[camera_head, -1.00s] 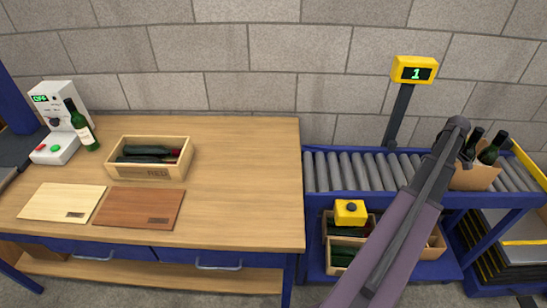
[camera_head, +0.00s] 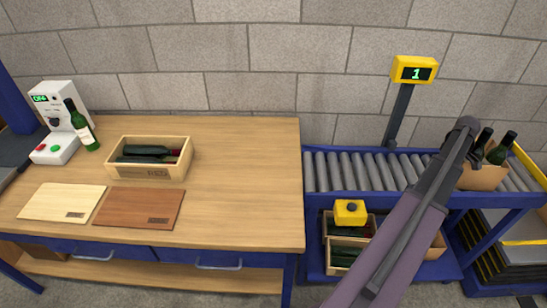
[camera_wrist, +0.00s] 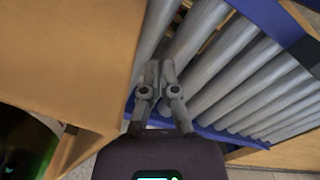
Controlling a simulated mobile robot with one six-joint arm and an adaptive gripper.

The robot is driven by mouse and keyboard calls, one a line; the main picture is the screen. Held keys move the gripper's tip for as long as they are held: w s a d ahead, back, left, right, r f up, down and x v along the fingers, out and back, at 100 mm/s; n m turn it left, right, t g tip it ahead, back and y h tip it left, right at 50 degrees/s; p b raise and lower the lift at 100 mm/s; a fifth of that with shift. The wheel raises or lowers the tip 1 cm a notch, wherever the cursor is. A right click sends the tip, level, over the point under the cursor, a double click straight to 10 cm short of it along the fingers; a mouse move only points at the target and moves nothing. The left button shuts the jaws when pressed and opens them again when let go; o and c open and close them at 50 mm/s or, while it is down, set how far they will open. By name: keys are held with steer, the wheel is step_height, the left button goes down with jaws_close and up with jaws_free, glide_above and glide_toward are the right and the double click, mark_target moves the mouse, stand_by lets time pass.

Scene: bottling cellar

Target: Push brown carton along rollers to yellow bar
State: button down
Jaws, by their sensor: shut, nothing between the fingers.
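The brown carton (camera_head: 484,178) stands upright on the roller conveyor (camera_head: 370,172) at the right of the head view, with dark bottles (camera_head: 499,149) sticking out of its top. The yellow bar (camera_head: 529,165) crosses the rollers to its right; a short stretch of roller shows between them. My arm covers the carton's left side in the head view. In the wrist view my gripper (camera_wrist: 159,70) is shut and empty, low over the rollers, with the carton (camera_wrist: 75,55) close at its left. Whether the fingers touch the carton I cannot tell.
A yellow display (camera_head: 414,69) reading 1 stands on a post behind the conveyor. The rollers left of my arm are clear. Crates and a yellow box (camera_head: 350,212) sit below. A wooden table (camera_head: 240,190) with a bottle crate (camera_head: 150,172) is at the left.

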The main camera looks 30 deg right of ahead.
steer(key=shift+s+d, duration=0.8)
steer(key=shift+d, duration=0.45)
steer(key=shift+s+d, duration=0.55)
steer(key=shift+d, duration=0.25)
steer(key=shift+s+d, duration=0.55)
steer(key=shift+d, duration=0.25)
steer(key=shift+s+d, duration=0.55)
steer(key=shift+d, duration=0.25)
steer(key=shift+s+d, duration=0.1)
steer(key=shift+s+d, duration=0.55)
steer(key=shift+d, duration=0.25)
steer(key=shift+s+d, duration=0.5)
steer(key=shift+d, duration=0.3)
steer(key=shift+s+d, duration=0.55)
steer(key=shift+d, duration=0.35)
steer(key=shift+s+d, duration=0.8)
steer(key=shift+d, duration=0.35)
steer(key=shift+s+d, duration=0.8)
steer(key=shift+d, duration=0.35)
steer(key=shift+a, duration=0.1)
